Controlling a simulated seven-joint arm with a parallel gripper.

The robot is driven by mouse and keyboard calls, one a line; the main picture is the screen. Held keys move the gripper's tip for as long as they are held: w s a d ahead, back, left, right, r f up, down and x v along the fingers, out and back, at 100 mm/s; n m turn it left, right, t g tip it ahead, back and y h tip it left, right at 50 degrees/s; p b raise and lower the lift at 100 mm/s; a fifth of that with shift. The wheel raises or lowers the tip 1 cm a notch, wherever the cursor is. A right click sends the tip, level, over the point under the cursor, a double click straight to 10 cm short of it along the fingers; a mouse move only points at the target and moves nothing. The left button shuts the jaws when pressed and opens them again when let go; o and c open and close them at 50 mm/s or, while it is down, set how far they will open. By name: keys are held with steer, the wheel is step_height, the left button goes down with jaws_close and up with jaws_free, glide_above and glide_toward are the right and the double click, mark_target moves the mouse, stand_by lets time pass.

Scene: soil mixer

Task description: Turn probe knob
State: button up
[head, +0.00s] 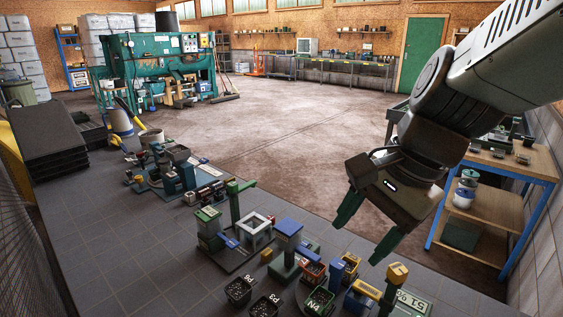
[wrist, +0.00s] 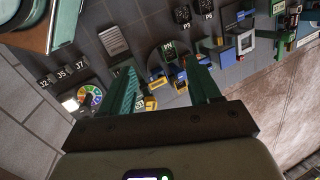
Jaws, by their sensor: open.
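In the wrist view the fingers of my gripper (wrist: 157,78) point away from the camera, one on each side of a cluster of small devices. A dark post with a yellow cap (head: 397,271) stands below the gripper in the head view. I cannot tell whether this cap is the probe knob. A round multicoloured dial (wrist: 90,98) lies left of the fingers in the wrist view. The gripper touches none of these things.
A blue-topped post (head: 289,227), a green stand (head: 235,200) and labelled dark cups (head: 238,291) crowd the front tiles. A wooden shelf table (head: 520,160) with blue legs stands at right. The green mixer (head: 155,65) is far left. The brown middle floor is clear.

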steer(key=w+d+f+m+g, duration=0.1)
steer(key=w+d+f+m, duration=0.25)
steer(key=m, duration=0.35)
steer(key=m+h, duration=0.3)
steer(key=m, duration=1.2)
glide_toward(399, 268)
steer(key=shift+g, duration=0.4)
steer(key=f, duration=0.9)
steer(key=shift+w+a, duration=0.15)
steer(key=shift+w, duration=0.2)
steer(key=c, duration=1)
steer(key=shift+r, duration=0.1)
steer(key=shift+c, duration=0.2)
